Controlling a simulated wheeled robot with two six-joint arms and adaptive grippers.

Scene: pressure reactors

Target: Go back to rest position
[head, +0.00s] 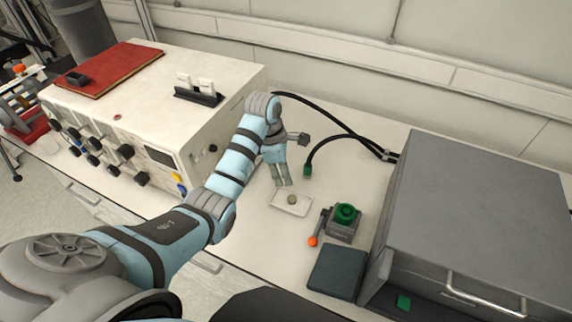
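My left arm reaches in from the lower left over the bench. Its gripper (282,182) points down just behind a small white plate (280,201) that has a small round olive-grey piece (292,199) on it. The fingers look close together, but they are too small to tell whether they are open or shut. I see nothing clearly held in them. My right gripper is not in view.
A white control unit (220,85) with knobs stands left, bearing a red folder (115,68). A large grey box (480,200) stands right. Between them are a black cable with a green plug (307,171), a green-topped valve (345,215) and a dark square pad (336,272).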

